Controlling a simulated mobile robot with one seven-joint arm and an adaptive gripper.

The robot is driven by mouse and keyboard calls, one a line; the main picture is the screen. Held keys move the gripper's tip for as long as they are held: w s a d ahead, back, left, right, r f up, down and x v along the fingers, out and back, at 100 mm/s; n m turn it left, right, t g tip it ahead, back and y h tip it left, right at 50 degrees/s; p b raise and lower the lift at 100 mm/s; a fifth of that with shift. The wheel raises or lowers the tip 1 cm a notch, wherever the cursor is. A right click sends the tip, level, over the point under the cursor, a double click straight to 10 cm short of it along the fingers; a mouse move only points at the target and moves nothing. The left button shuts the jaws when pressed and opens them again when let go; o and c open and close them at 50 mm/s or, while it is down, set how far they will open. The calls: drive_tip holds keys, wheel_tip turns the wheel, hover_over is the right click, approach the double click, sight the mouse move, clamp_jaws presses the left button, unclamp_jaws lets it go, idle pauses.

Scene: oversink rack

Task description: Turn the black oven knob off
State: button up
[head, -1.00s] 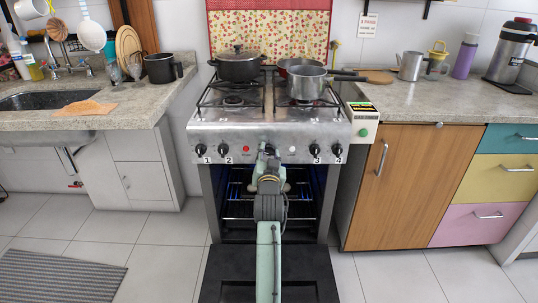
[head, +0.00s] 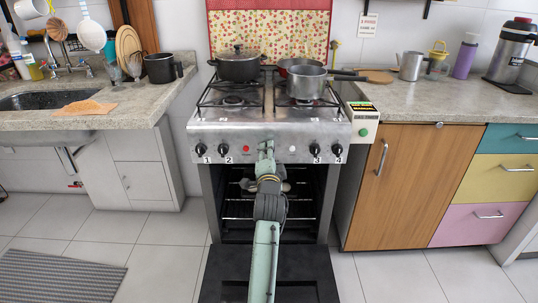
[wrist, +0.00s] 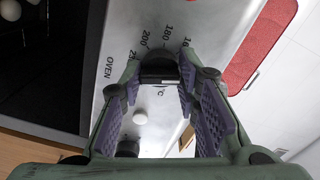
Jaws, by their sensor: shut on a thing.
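The black oven knob (wrist: 158,74) sits on the stove's front panel, beside printed temperature marks and the word OVEN in the wrist view. My gripper (wrist: 165,95) is shut on the knob, with its purple-padded fingers on either side. In the head view my gripper (head: 266,148) reaches the middle of the front panel (head: 205,137) and hides the knob. The oven interior (head: 235,190) is dark, with its racks showing.
Burner knobs sit on both sides of the panel, including knob 2 (head: 223,149) and knob 3 (head: 315,149). The oven door (head: 215,270) is open below my arm. Pots, including a steel saucepan (head: 306,83), stand on top.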

drive_tip(key=shift+m, duration=1.9)
drive_tip(key=o, duration=1.2)
drive_tip(key=shift+c, duration=0.2)
drive_tip(key=s, duration=1.2)
